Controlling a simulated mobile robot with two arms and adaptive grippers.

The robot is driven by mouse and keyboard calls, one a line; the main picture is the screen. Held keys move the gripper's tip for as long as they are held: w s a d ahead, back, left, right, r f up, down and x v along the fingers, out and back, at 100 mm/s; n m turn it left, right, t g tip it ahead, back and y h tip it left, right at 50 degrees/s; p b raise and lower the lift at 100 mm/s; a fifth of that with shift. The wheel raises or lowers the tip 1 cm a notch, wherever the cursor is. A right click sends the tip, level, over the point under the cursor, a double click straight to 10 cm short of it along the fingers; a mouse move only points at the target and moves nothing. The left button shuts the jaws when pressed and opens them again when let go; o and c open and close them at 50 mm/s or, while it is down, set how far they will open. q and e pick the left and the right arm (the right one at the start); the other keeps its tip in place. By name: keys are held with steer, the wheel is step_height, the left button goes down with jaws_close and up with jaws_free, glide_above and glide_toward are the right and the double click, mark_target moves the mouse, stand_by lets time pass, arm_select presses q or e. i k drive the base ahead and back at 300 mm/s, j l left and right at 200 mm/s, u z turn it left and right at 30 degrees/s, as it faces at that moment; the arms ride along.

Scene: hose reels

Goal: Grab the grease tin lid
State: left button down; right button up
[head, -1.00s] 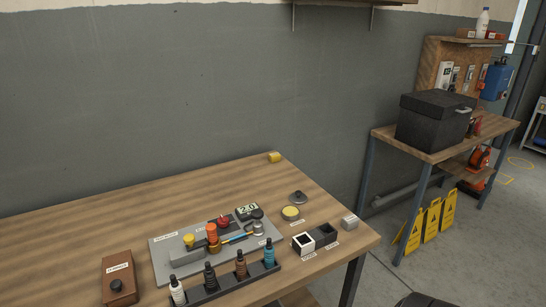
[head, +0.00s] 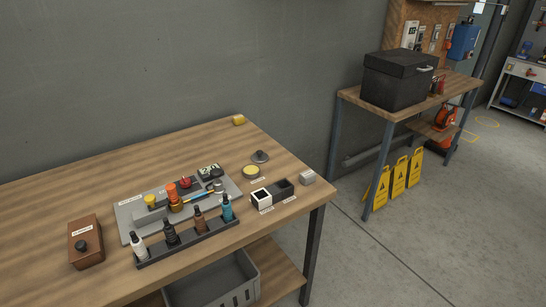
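In the head view, a dark grey round lid with a small knob (head: 260,156) lies on the wooden workbench (head: 120,177) near its far right side. Just in front and to its left stands an open round tin with yellow contents (head: 251,171), which looks like the grease tin. The lid is off the tin and apart from it. Neither of my grippers shows in this view.
A grey mat with tools (head: 128,220) and a rack of bottles (head: 190,245) lie left of the tin. Small black and white boxes (head: 261,197) and a grey block (head: 307,177) stand right. A grey crate (head: 215,285) sits below.

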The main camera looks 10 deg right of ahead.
mark_target(259, 157)
steer(key=z, duration=0.2)
steer(key=i+l+u, duration=0.1)
steer(key=u, duration=1.4)
steer(key=l+u, duration=0.3)
steer(key=l, duration=0.15)
steer(key=l+u, duration=0.3)
steer(key=l, duration=0.15)
steer(key=k+l+u, duration=0.1)
steer(key=l+u, duration=0.2)
steer(key=k+l+u, duration=0.15)
steer(key=l+u, duration=0.15)
steer(key=l, duration=0.25)
steer(key=k+l+u, duration=0.4)
steer(key=l+u, duration=0.15)
steer(key=l, duration=0.15)
